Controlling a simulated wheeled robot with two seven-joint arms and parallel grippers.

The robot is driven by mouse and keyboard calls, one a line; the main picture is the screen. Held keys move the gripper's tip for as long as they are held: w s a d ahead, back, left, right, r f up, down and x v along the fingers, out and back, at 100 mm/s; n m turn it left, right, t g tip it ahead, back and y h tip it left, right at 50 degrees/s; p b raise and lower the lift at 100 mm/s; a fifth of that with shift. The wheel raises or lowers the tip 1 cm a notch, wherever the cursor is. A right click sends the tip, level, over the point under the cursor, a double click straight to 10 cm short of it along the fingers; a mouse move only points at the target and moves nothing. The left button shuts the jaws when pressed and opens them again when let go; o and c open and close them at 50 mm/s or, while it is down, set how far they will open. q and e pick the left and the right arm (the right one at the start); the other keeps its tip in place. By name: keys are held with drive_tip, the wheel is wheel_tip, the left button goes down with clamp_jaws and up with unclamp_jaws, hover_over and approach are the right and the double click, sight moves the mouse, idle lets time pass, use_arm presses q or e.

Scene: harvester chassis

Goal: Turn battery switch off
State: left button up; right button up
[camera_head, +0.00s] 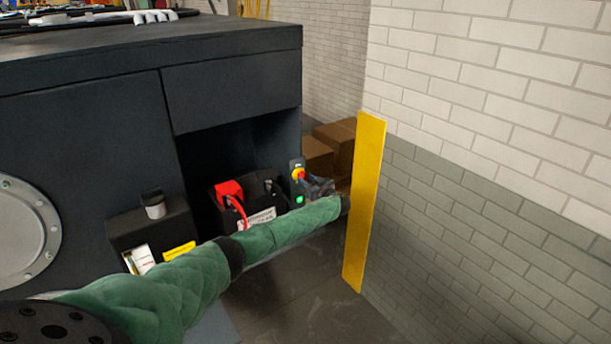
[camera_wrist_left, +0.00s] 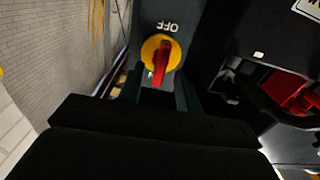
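The battery switch (camera_head: 298,174) is a red knob on a yellow disc on a narrow dark panel at the right edge of the chassis bay. In the left wrist view the switch (camera_wrist_left: 161,55) is close up, with the red handle roughly upright in the picture. Upside-down "OFF" lettering shows above the disc; a partly covered letter shows at its lower edge. My left gripper (camera_head: 318,186) is just right of the switch. In the left wrist view its dark fingers (camera_wrist_left: 160,90) stand apart below the knob, empty. Whether they touch the switch I cannot tell. My right gripper is out of view.
A green light (camera_head: 299,199) glows below the switch. A battery with a red terminal cover (camera_head: 229,190) sits in the bay to the left. A yellow post (camera_head: 364,205) and brick wall (camera_head: 480,190) stand to the right. Cardboard boxes (camera_head: 335,145) lie behind.

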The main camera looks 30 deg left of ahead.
use_arm(q)
drive_tip(key=shift+p+x, duration=0.3)
drive_tip(key=shift+x, duration=0.55)
